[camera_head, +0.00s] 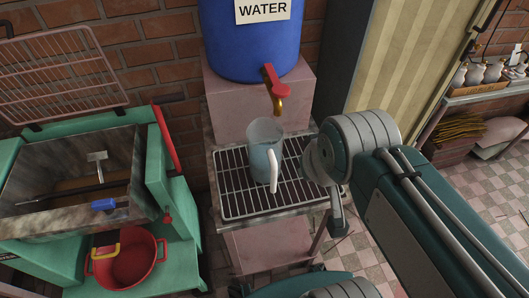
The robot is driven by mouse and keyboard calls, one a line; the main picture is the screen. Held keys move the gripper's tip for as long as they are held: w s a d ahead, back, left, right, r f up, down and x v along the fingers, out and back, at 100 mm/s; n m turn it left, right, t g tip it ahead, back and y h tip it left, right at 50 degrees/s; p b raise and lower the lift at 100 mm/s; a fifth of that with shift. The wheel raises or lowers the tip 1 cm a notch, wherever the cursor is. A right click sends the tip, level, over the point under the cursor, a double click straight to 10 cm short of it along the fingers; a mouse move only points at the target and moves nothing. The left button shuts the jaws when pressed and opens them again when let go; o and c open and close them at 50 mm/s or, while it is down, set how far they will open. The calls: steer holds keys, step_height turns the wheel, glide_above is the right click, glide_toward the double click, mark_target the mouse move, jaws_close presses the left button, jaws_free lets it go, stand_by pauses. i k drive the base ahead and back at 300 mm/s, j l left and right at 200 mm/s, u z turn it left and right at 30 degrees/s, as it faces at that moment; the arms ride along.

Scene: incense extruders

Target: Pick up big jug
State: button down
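The big jug (263,140) is pale blue-grey with a white handle (273,172) facing the front. It stands upright on the metal wire rack (232,190), below the tap of the blue water barrel. My arm comes in from the lower right and ends just right of the jug. A grey part that seems to belong to my gripper (336,212) hangs beside the rack's right edge, apart from the jug. My arm hides most of the gripper, and its fingers cannot be made out.
The blue water barrel (252,42) with a red tap (275,82) stands on a pink block (233,105) behind the jug. A green machine (178,215) and a red basin (128,262) are at left. A shelf (485,93) with small jars is at right.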

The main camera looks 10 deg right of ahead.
mark_target(266, 137)
steer(key=k+j+u, duration=0.1)
steer(key=u, duration=0.3)
steer(key=k+j+u, duration=0.1)
steer(key=u, duration=0.25)
steer(key=k+j+u, duration=0.1)
steer(key=u, duration=0.3)
steer(key=j+u, duration=0.35)
steer(key=k+l+z, duration=0.2)
steer(key=z, duration=1.3)
